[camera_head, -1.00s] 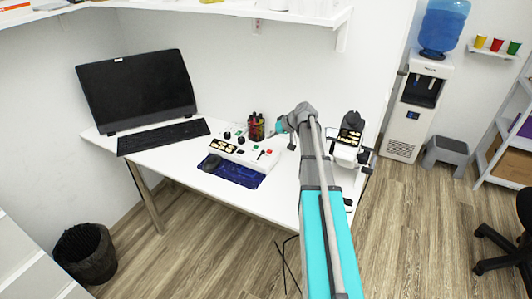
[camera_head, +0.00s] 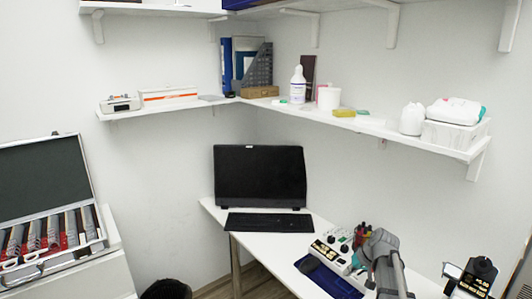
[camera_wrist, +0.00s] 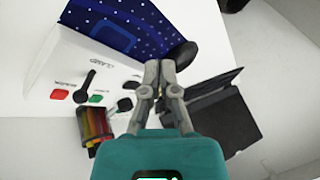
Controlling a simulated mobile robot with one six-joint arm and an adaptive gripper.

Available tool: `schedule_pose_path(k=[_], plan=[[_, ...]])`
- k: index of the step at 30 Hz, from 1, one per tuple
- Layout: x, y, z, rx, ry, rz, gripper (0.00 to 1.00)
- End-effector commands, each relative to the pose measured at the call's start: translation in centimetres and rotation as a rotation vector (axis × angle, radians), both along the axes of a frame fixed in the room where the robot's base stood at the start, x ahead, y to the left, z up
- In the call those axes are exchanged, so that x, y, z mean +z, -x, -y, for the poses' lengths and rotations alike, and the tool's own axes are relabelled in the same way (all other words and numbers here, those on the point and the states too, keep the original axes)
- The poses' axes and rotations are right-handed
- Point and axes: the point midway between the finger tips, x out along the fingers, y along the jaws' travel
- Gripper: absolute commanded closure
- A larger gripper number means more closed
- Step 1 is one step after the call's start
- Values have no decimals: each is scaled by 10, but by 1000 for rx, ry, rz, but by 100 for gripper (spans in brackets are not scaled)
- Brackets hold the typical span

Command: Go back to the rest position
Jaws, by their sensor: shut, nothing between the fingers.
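My gripper (camera_wrist: 159,68) shows in the wrist view with its grey fingertips together and nothing between them. It is over the white desk, near a white control box (camera_wrist: 68,75) with red and green buttons and a black lever. In the head view, part of my grey arm (camera_head: 388,265) rises at the lower right, in front of the control box (camera_head: 338,256). My fingertips cannot be made out there.
The desk (camera_head: 275,238) holds a black monitor (camera_head: 260,176), a keyboard (camera_head: 268,222), a blue mat (camera_head: 325,280) and a dark device (camera_head: 477,275). A cup of dark and red items (camera_wrist: 93,127) is near my gripper. Loaded shelves (camera_head: 400,135) hang above; an open case (camera_head: 45,190) is at left.

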Motion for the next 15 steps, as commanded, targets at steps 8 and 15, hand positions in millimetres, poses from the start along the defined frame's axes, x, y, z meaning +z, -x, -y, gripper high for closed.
schedule_pose_path(k=[8,15], plan=[[13,82,-69,20,166,-155,100],[24,142,-102,8,318,-245,100]])
